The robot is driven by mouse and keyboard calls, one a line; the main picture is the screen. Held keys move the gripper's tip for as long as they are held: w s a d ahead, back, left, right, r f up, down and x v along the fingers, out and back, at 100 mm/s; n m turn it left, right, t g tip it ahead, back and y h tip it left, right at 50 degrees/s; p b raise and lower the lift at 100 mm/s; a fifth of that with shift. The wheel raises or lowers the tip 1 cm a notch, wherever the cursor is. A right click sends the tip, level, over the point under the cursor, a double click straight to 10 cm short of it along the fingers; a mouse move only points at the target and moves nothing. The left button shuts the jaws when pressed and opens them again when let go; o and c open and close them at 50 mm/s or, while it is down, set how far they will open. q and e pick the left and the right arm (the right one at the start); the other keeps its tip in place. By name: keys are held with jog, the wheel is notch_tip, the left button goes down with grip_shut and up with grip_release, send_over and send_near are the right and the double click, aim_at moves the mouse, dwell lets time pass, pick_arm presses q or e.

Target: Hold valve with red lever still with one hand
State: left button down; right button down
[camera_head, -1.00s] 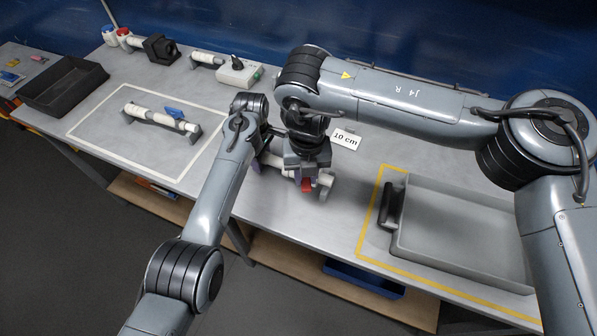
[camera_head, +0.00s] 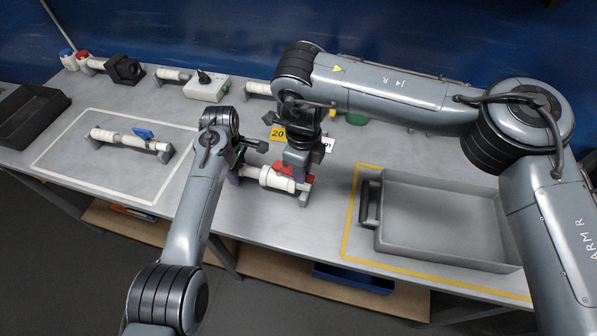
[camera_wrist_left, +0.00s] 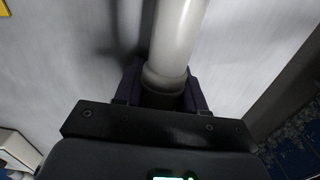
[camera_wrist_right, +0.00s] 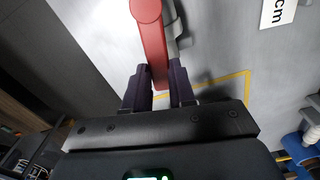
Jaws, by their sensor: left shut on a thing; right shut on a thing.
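The valve with red lever is a white pipe (camera_head: 268,177) near the front edge of the table, with a red lever (camera_head: 283,168) on top at its right part. My left gripper (camera_head: 235,176) is shut on the pipe's left end; the left wrist view shows the white pipe (camera_wrist_left: 177,40) between its dark fingers. My right gripper (camera_wrist_right: 160,88) is shut on the red lever (camera_wrist_right: 151,40), between its purple fingers in the right wrist view. In the head view my right gripper hides part of the valve.
A grey tray (camera_head: 450,254) stands inside a yellow outline at right. A valve with a blue lever (camera_head: 143,133) lies in a white outline at left. A black bin (camera_head: 18,140) is at far left.

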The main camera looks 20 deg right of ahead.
jog(key=shift+w+d+n, duration=0.3)
jog(key=shift+w+n, duration=0.15)
jog(key=shift+n, duration=0.55)
jog(key=c, duration=0.9)
grip_release()
jog(key=shift+r, duration=0.1)
notch_tip(320, 180, up, 12)
jog(key=shift+f, duration=0.1)
pick_arm(q)
jog(key=c, duration=0.6)
grip_release()
